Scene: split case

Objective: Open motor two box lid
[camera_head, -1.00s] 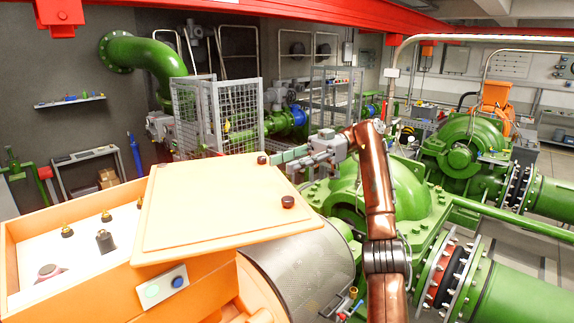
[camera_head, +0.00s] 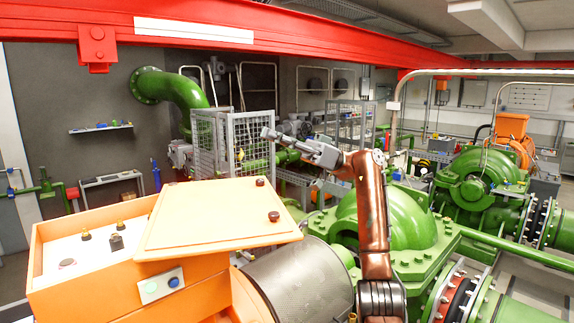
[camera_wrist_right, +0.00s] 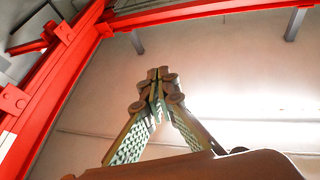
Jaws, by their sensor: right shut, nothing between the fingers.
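The orange motor box (camera_head: 52,285) stands at the lower left in the head view. Its flat orange lid (camera_head: 208,222) is turned aside, so the left part of the box lies uncovered and the lid's right end hangs past the box. Two dark knobs sit on the lid's right side. Inside the uncovered part are terminals (camera_head: 117,242) on a white base. My right gripper (camera_head: 268,133) is raised above and behind the lid, apart from it. In the right wrist view my right gripper (camera_wrist_right: 158,82) is shut with nothing between its fingertips. My left gripper is not in view.
A wire mesh cage (camera_head: 226,145) stands behind the lid. A green pump (camera_head: 388,225) is right of the box, past a perforated motor cover (camera_head: 300,285). A red overhead beam (camera_head: 270,40) crosses above. Open air surrounds my right gripper.

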